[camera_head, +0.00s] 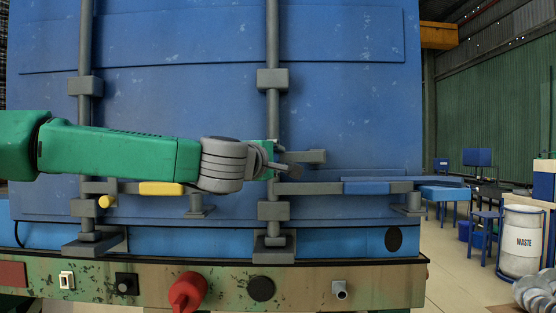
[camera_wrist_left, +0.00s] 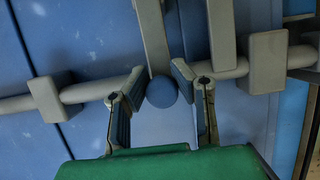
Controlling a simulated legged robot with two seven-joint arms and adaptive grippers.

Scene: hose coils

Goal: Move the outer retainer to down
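A short grey retainer arm (camera_head: 305,156) stands out to the right of the right-hand lock rod, above the blue-gripped handle (camera_head: 366,188). In the left wrist view a blue ball knob (camera_wrist_left: 162,91) sits at the near end of this grey arm (camera_wrist_left: 151,38). My left gripper (camera_head: 286,172) is at the right-hand rod. Its fingers, seen in the left wrist view (camera_wrist_left: 159,80), stand open on either side of the knob. I cannot tell whether a finger touches it. The knob is hidden in the head view. On the left door, a yellow knob (camera_head: 105,201) sits below the yellow-gripped handle (camera_head: 160,188).
Vertical lock rods (camera_head: 272,40) with grey brackets (camera_head: 272,79) run down the blue doors (camera_head: 190,100). Below is a worn panel with a red knob (camera_head: 187,291) and small switches. A waste bin (camera_head: 521,241) and blue tables stand at the right, well apart.

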